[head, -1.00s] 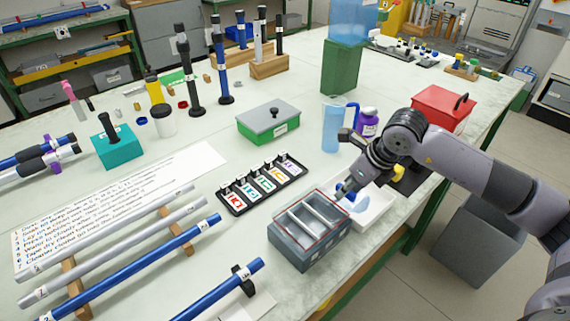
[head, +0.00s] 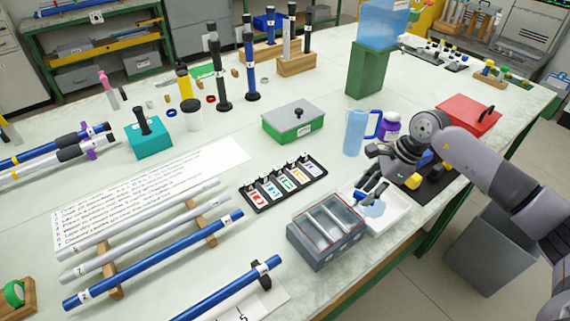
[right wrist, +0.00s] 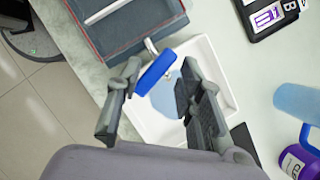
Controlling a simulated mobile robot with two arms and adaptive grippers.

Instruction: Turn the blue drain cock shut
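The blue drain cock (right wrist: 155,72) shows in the right wrist view as a slanted blue lever by a short metallic stem at the wall of a grey divided tank (right wrist: 150,22). The tank (head: 327,243) also shows in the head view, near the table's front edge. My right gripper (right wrist: 160,105) is open. Its fingers are on either side of the lever; the left finger is close to the lever's lower end, and I cannot tell whether it touches. In the head view the right gripper (head: 370,190) is beside the tank and largely hides the cock. My left gripper is out of view.
A white tray (head: 396,215) with a light blue wet patch lies under the cock. A blue jug (head: 355,133) and a purple bottle (head: 391,127) stand behind my right gripper. A black label holder (head: 283,184) and blue and grey rods (head: 155,258) lie to the left.

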